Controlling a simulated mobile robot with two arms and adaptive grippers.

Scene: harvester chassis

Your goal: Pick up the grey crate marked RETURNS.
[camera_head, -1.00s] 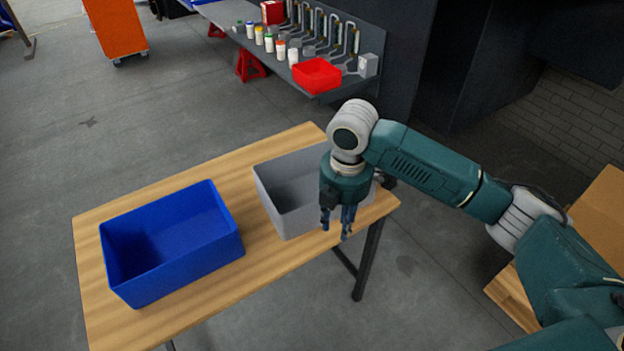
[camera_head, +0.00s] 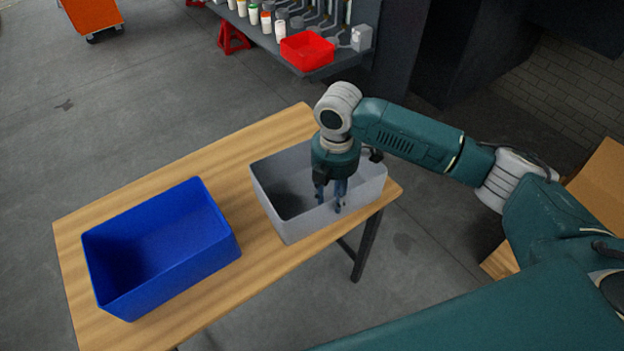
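A grey crate (camera_head: 300,222) stands on the right end of the wooden table, open at the top. No RETURNS marking can be read on it from here. My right gripper (camera_head: 330,204) points down at the crate's near long wall. Its two fingers are apart with a gap between them, and their tips are about level with that wall's rim. I cannot tell whether they straddle the wall or touch it. The gripper and wrist hide part of the crate's inside and far rim. My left gripper is not in view.
A blue crate (camera_head: 205,262) stands on the left part of the wooden table (camera_head: 190,160), with bare tabletop between the crates. A grey bench behind carries a red bin (camera_head: 307,50) and several small bottles. A cardboard box (camera_head: 597,190) is at the right.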

